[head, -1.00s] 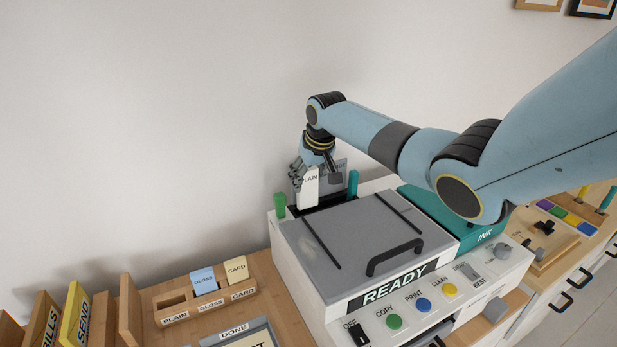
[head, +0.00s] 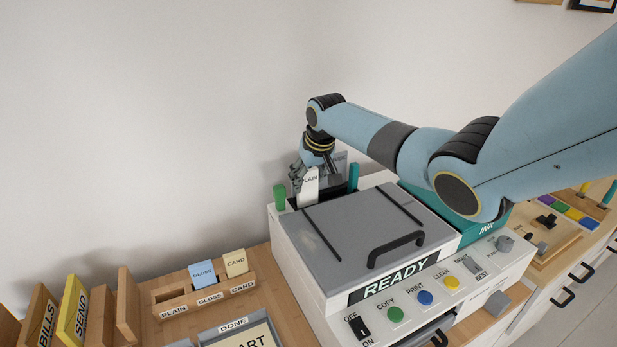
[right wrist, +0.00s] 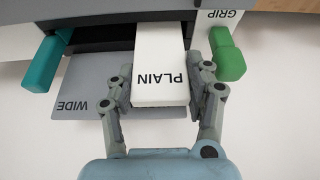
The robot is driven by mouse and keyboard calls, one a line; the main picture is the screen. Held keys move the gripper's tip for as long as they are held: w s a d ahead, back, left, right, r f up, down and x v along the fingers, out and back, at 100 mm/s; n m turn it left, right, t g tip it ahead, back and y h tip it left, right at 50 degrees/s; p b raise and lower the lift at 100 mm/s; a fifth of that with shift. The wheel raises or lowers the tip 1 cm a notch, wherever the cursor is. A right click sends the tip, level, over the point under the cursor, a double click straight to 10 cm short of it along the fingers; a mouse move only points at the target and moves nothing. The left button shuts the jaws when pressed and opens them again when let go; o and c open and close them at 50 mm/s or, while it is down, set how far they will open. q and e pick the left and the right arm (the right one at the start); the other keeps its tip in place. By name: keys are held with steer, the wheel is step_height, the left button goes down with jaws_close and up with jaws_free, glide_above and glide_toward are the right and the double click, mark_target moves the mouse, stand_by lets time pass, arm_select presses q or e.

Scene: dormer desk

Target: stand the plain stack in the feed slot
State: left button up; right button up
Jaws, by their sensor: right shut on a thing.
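The plain stack (head: 309,186) is a white block marked PLAIN, standing at the back of the printer. My right gripper (head: 303,172) is shut on it from behind and above. In the right wrist view the plain stack (right wrist: 161,65) sits between the two fingers of the gripper (right wrist: 160,95). Its far end reaches the dark feed slot (right wrist: 105,38); how deep it sits cannot be told. The slot shows in the head view (head: 333,196) between a green tab (head: 279,197) and a teal tab (head: 353,176). My left gripper is not in view.
The printer (head: 350,238) has a grey lid with a black handle and a READY display. A wooden holder (head: 215,300) at left has an empty PLAIN place, with gloss (head: 202,274) and card (head: 235,263) stacks beside it. A grey WIDE plate (right wrist: 80,90) stands behind the slot.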

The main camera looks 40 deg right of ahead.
mark_target(309, 189)
steer(key=shift+f+b, duration=1.25)
steer(key=shift+f, duration=0.7)
steer(key=o, duration=1.2)
steer(key=v, duration=1.2)
